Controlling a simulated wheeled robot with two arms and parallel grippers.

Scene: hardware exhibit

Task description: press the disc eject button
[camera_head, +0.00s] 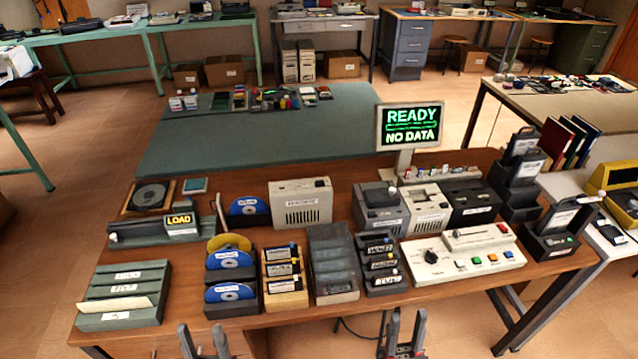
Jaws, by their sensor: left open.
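A disc unit with a dark disc (150,196) in a square bay stands at the left back of the wooden table. A small teal-topped square block (195,186) sits beside the bay. I cannot make out which part is the disc eject button. My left gripper (202,332) is open and empty at the table's front edge, below the disc racks. My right gripper (407,320) is open and empty, further right at the bottom, in front of the table. Both are well away from the disc unit.
Blue-disc racks (232,292), cartridge racks (285,293) and a grey-green card holder (118,318) line the front. A white console (462,268) with coloured buttons stands at right. A monitor (408,126) reads "READY NO DATA". A grey-green table (250,135) lies behind.

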